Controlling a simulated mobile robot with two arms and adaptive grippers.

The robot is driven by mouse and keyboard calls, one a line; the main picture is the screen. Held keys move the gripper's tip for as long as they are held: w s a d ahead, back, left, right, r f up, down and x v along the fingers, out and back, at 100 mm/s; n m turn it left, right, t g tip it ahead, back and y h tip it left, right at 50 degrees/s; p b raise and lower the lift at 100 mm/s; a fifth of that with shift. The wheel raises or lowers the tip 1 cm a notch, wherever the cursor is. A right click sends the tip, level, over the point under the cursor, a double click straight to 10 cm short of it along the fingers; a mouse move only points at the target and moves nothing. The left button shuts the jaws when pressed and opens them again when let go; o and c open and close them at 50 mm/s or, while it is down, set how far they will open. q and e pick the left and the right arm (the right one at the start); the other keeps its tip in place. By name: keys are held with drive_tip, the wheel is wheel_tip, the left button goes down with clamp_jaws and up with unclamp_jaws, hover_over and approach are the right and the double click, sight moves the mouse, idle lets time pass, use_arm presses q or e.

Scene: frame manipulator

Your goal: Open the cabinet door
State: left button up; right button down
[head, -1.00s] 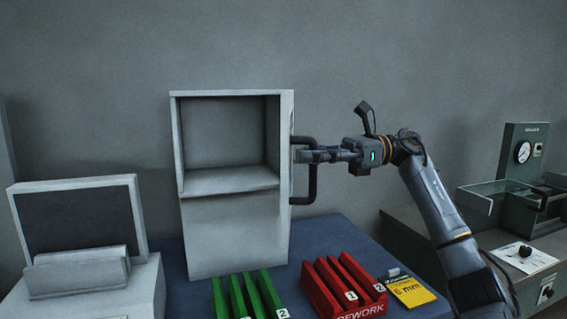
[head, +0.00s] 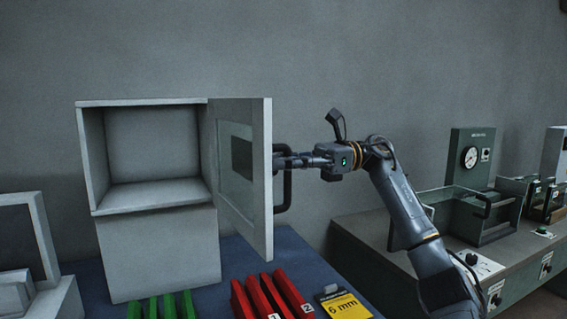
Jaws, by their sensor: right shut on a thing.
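The white cabinet (head: 158,252) stands on a blue-topped table, its empty upper compartment facing me. Its door (head: 256,200) is hinged on the right side and stands open, swung out toward me, with its inner face and a dark panel showing. A dark bar handle (head: 288,190) is on the door's outer side. My right gripper (head: 284,162) is shut on the handle from the right; the fingertips are partly hidden by the handle and door edge. My left gripper is not in view.
A grey screen device (head: 25,240) is at left. A bench with a gauge box (head: 470,158) is at right.

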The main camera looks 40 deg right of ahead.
drive_tip(key=shift+a+f, duration=0.1)
drive_tip(key=shift+f, duration=0.05)
drive_tip(key=c, duration=1.7)
unclamp_jaws()
drive_tip(key=shift+c, duration=0.2)
drive_tip(key=o, duration=0.4)
drive_tip(key=shift+s, duration=0.2)
drive_tip(key=shift+v, duration=6.15)
drive_tip(key=shift+w, duration=0.1)
